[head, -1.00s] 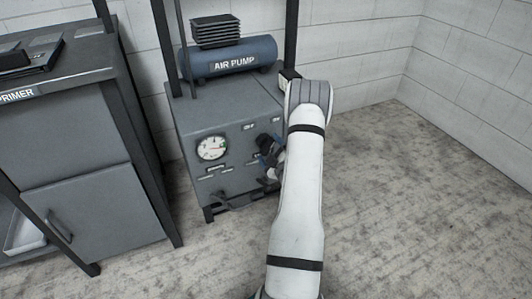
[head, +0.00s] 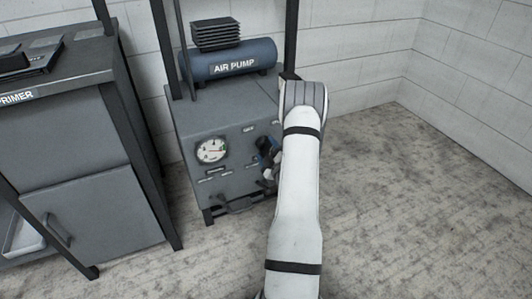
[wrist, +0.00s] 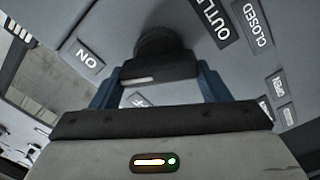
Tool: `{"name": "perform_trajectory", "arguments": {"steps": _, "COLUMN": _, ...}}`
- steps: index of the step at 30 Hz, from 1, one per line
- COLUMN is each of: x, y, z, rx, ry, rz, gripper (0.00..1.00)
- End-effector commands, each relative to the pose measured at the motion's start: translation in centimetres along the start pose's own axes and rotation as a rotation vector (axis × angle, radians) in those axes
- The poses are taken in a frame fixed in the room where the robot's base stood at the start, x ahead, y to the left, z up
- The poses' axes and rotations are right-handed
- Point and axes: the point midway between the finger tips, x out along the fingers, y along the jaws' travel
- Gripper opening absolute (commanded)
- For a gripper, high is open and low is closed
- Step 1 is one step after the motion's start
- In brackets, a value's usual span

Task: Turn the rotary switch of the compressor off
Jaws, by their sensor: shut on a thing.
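The compressor is a grey cabinet (head: 190,115) with a blue tank on top labelled AIR PUMP (head: 232,64). In the wrist view its black rotary switch (wrist: 158,66) sits between the two blue fingers of my gripper (wrist: 157,82). The gripper is shut on the switch's bar-shaped handle, which lies nearly level in that view and has a white mark. An ON label (wrist: 88,58) is to the left of the switch. Another label (wrist: 137,100) below it is mostly hidden, with an F showing. In the head view my gripper (head: 266,150) is at the panel and my arm hides part of it.
A round gauge (head: 212,150) is left of the gripper on the panel. OUTLET (wrist: 210,22), CLOSED (wrist: 258,22) and OPEN (wrist: 281,86) labels are to the right in the wrist view. A grey cabinet (head: 85,205) stands left. Floor to the right is clear.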

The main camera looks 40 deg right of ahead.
Motion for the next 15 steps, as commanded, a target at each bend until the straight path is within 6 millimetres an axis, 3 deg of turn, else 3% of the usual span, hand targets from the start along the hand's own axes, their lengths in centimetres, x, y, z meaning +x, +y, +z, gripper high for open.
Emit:
{"name": "perform_trajectory", "arguments": {"steps": 8, "x": 0.1, "y": -0.4, "z": 1.2, "rx": -0.043, "ry": -0.001, "rz": -0.022, "gripper": 0.45}}
{"name": "perform_trajectory", "arguments": {"steps": 15, "x": 0.2, "y": -0.5, "z": 1.5, "rx": -0.19, "ry": -0.003, "rz": -0.02, "gripper": 0.45}}
